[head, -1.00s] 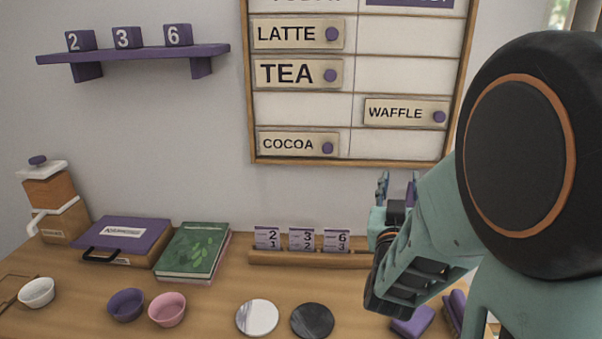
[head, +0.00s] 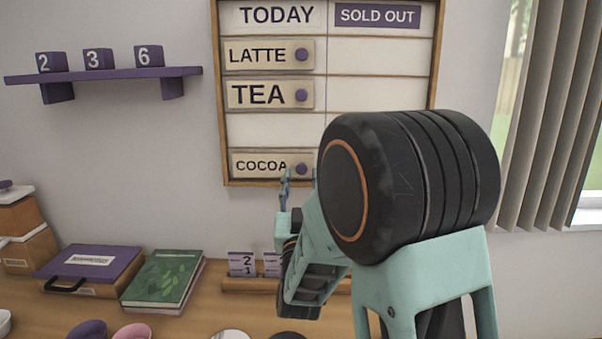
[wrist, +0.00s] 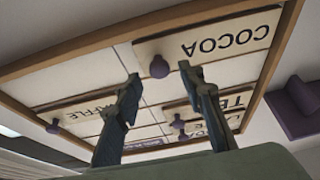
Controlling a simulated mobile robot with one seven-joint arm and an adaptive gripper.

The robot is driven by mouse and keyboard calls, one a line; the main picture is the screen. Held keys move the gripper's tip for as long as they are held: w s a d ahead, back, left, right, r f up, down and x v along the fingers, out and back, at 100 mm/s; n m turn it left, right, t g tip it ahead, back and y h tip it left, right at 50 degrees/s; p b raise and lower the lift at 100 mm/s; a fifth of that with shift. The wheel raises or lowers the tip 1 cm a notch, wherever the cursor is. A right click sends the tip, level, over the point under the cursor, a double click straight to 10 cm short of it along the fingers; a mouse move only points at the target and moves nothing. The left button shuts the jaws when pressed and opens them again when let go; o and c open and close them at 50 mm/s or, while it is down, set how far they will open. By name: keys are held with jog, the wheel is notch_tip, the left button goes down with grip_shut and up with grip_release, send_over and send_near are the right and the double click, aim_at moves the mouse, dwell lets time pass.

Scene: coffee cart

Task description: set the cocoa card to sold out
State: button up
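The cocoa card (head: 262,165) is a beige plate with a purple knob at its right end. It sits in the TODAY column, in the bottom row of the wooden menu board (head: 222,120). In the wrist view the cocoa card (wrist: 222,40) appears upside down, its knob beyond and between my fingers. My gripper (head: 299,178) is just below the cocoa knob in the head view; in the wrist view my gripper (wrist: 160,88) has its two fingers apart with nothing between them. The SOLD OUT header (head: 377,15) tops the right column. My arm hides that column's lower rows in the head view.
The latte card (head: 258,56) and tea card (head: 258,94) are in the TODAY column. The waffle card (wrist: 85,112) shows in the wrist view. A shelf (head: 120,74) is left.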

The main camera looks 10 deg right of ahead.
jog(key=shift+x, duration=0.95)
jog(key=shift+c, duration=0.3)
grip_shut()
